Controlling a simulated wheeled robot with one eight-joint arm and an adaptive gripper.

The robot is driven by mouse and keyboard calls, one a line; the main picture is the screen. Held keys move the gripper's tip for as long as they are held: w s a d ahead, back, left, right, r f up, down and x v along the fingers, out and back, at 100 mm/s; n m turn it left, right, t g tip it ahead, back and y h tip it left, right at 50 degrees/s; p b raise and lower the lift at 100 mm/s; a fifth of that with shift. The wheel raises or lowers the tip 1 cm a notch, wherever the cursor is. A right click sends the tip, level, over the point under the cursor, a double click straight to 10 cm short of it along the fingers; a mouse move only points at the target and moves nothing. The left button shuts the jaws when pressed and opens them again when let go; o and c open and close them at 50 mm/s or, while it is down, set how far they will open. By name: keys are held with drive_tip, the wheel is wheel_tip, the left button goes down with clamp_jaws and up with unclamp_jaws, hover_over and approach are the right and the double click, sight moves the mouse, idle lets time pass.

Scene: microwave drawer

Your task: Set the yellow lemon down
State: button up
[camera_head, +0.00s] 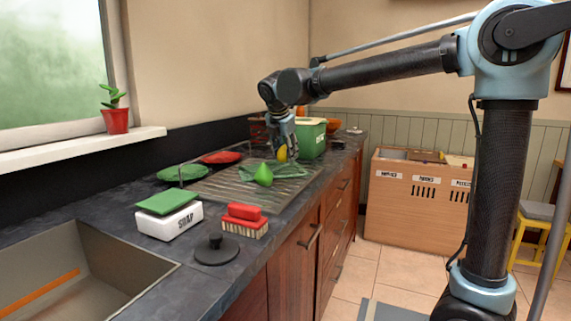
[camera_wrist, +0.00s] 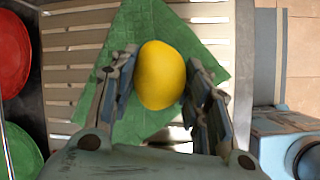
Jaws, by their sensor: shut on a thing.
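The yellow lemon (camera_wrist: 160,75) sits between the two fingers of my gripper (camera_wrist: 160,88) in the wrist view, and the gripper is shut on it. In the head view the lemon (camera_head: 282,154) shows at the fingertips of my gripper (camera_head: 282,150), over the slatted drying rack. A green cloth (camera_wrist: 130,40) lies below the lemon on the rack; it also shows in the head view (camera_head: 290,170). I cannot tell whether the lemon touches the cloth.
The slatted rack (camera_head: 222,188) lies on the dark counter. A green pear-shaped thing (camera_head: 264,175) stands on it, near the lemon. A green bin (camera_head: 311,138) stands behind. Red plate (camera_head: 221,157) and green plate (camera_head: 182,172) are to the left. The soap box (camera_head: 169,221) and red brush (camera_head: 245,221) are in front.

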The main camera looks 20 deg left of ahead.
sight(285, 159)
drive_tip(key=shift+f, duration=1.9)
drive_tip(key=shift+f, duration=0.1)
drive_tip(key=shift+f, duration=0.1)
drive_tip(key=shift+c, duration=0.5)
drive_tip(key=o, duration=1.2)
drive_tip(key=shift+s+r, duration=0.1)
drive_tip(key=shift+r, duration=0.3)
drive_tip(key=v, duration=1.1)
drive_tip(key=shift+s+r, duration=0.15)
drive_tip(key=shift+r, duration=0.1)
